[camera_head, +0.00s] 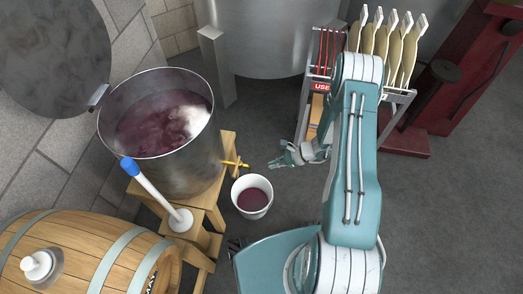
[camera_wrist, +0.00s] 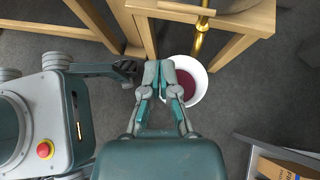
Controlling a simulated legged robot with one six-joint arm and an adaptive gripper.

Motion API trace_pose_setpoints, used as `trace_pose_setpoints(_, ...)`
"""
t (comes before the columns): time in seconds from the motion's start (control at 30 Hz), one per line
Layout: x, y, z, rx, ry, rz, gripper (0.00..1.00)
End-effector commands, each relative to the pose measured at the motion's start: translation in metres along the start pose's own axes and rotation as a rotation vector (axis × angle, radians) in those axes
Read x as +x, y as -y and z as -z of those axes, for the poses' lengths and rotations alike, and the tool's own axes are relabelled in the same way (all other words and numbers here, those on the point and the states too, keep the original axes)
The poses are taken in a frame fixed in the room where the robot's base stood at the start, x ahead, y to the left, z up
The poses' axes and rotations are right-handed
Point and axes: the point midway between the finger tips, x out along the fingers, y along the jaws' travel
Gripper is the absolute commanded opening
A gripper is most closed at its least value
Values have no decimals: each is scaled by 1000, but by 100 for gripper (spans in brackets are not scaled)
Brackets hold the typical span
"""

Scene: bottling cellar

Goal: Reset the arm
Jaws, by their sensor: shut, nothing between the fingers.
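My arm reaches forward in the head view, bent downward at its far end. My gripper (camera_head: 274,163) is to the right of the brass tap and above the floor. In the wrist view my gripper (camera_wrist: 160,66) is shut, with its fingertips together and nothing between them. A white bucket (camera_head: 252,196) with dark red liquid in it stands on the floor below the tap. In the wrist view the bucket (camera_wrist: 203,85) lies beyond the fingertips, partly hidden by them. The gripper appears apart from the bucket.
A steel vat (camera_head: 180,178) of red liquid stands on a wooden stand (camera_head: 208,205), its brass tap (camera_head: 234,164) sticking out. A wooden barrel (camera_head: 75,255) is at lower left. A rack (camera_head: 398,97) with several pale pieces and a red press (camera_head: 455,85) stand right.

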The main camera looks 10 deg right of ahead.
Motion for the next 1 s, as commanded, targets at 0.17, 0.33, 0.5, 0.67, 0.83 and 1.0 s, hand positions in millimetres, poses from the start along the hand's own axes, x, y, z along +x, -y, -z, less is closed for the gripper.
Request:
trace_pose_setpoints(0.17, -1, 0, 0, -1, 0, 0, 0)
trace_pose_setpoints(0.33, -13, 7, -23, -76, -17, -21, 0)
trace_pose_setpoints(0.5, -42, 16, -76, -258, -65, -80, 0)
trace_pose_setpoints(0.67, -68, 15, -124, -431, -121, -137, 0)
trace_pose_setpoints(0.83, -96, 7, -172, -613, -188, -195, 0)
trace_pose_setpoints(1.0, -122, -7, -216, -790, -264, -249, 0)
